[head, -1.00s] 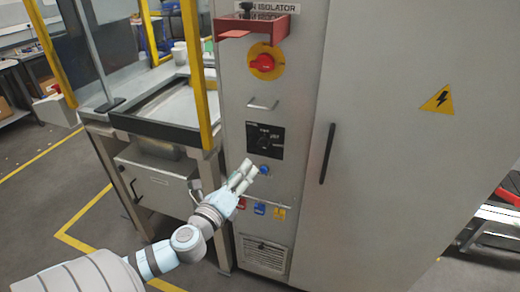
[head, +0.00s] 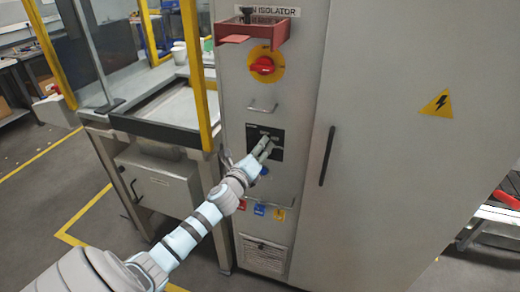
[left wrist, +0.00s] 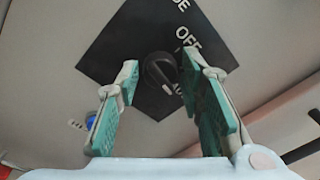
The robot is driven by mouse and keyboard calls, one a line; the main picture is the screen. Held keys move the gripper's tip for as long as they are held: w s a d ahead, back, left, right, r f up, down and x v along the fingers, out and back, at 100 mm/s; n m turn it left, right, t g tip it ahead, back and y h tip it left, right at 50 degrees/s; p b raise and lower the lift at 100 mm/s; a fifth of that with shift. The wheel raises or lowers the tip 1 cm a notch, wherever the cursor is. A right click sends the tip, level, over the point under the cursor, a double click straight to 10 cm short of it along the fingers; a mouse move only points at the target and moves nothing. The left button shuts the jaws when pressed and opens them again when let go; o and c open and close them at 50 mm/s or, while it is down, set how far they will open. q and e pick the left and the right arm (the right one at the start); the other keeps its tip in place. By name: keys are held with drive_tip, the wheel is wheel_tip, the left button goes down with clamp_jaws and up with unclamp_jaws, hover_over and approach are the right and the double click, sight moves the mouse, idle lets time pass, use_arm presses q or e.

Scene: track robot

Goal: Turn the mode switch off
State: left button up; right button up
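The mode switch is a dark rotary knob (left wrist: 160,72) on a black square plate (left wrist: 125,45) in the left wrist view. "OFF" is printed on the plate beside the knob. In the head view the plate (head: 278,154) is on the grey cabinet front, and my gripper partly hides it and the knob. My left gripper (head: 266,146) is at the plate. In the left wrist view the left gripper (left wrist: 165,95) is open, its green-padded fingers on either side of the knob with gaps to it. My right gripper is not in view.
A door handle (head: 327,155) is at right.

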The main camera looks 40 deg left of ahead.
use_arm(q)
clamp_jaws()
drive_tip(key=shift+n, duration=0.3)
drive_tip(key=n+b, duration=0.3)
drive_tip(key=n, duration=0.3)
drive_tip(key=n+y+b, duration=0.1)
drive_tip(key=n+b, duration=0.2)
drive_tip(key=n, duration=0.4)
drive_tip(key=n+b, duration=0.3)
drive_tip(key=n, duration=0.4)
drive_tip(key=shift+d+f+y+b, duration=0.15)
drive_tip(key=shift+f+y+b, duration=0.1)
drive_tip(key=shift+y+b, duration=0.15)
drive_tip(key=shift+o, duration=2.4)
unclamp_jaws()
